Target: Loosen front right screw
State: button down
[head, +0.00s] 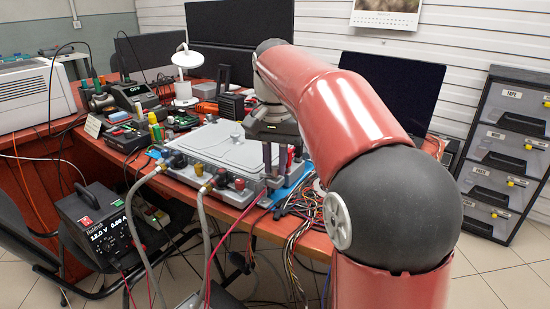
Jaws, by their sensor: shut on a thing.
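A grey cold plate (225,150) with coolant hoses (143,215) lies on the red-topped table. Its front right corner (272,183) is right under my gripper (275,168). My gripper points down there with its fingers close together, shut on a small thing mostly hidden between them. I cannot make out the thing, nor whether it touches the plate. The front right screw is hidden or too small to see. A red part (290,157) shows just right of the fingers; I cannot tell if it is held.
A power supply (103,225) stands front left. Loose cables (300,205) crowd the table right of the plate, and hoses hang over the front edge. Monitors (240,38) and a soldering station (135,93) stand behind. Drawers (505,150) are at the right.

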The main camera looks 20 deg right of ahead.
aim_at(275, 167)
jog(key=n, duration=0.5)
jog(key=shift+n, duration=0.3)
jog(key=n, duration=0.5)
jog(key=shift+n, duration=0.3)
jog(key=c, duration=1.3)
grip_release()
jog(key=shift+r, duration=0.1)
notch_tip(275, 167, up, 8)
jog(key=shift+f, duration=0.15)
